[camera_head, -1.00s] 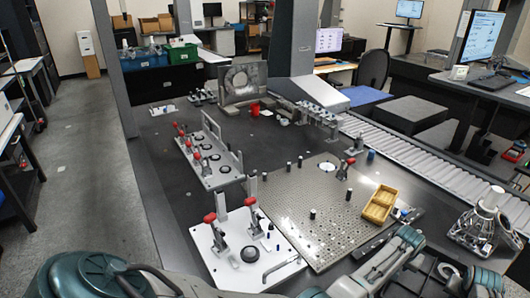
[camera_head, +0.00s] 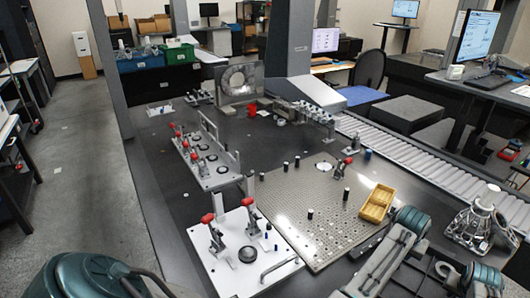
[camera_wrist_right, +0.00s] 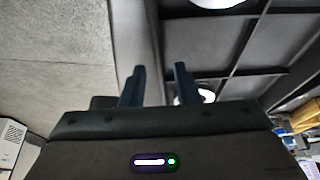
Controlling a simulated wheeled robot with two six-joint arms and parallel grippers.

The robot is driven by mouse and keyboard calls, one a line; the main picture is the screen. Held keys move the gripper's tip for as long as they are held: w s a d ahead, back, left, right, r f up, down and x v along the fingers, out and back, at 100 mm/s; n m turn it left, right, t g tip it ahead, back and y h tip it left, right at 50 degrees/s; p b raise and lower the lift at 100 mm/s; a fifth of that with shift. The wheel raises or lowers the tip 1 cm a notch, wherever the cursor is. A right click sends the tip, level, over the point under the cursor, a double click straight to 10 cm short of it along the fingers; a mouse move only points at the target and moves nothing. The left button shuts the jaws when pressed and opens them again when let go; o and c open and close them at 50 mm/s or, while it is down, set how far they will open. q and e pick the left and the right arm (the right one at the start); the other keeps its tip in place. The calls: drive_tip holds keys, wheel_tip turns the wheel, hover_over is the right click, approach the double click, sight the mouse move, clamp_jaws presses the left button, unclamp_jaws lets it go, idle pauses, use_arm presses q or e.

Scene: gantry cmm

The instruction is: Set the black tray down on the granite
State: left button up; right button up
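The dark granite (camera_head: 160,168) is the large table surface in the head view, with fixtures on it. A black shape (camera_head: 424,276) shows at the lower right beside my right arm; it is partly covered, and I cannot tell if it is the black tray. No other black tray is clear. In the right wrist view, my right gripper (camera_wrist_right: 160,85) has its two dark fingers apart, with nothing seen held between them. My left gripper is out of view; only part of my left arm shows at the lower left.
A perforated plate (camera_head: 325,225) with black pegs and a yellow bin (camera_head: 377,203) covers the right front of the granite. White fixture plates with red-handled clamps (camera_head: 243,250) stand to its left. A roller conveyor (camera_head: 440,172) runs along the right. Bare granite shows left of the clamps.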

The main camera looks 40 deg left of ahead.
drive_tip(key=v, duration=1)
drive_tip(key=shift+s+r, duration=0.2)
drive_tip(key=shift+s, duration=0.05)
drive_tip(key=shift+f, duration=0.1)
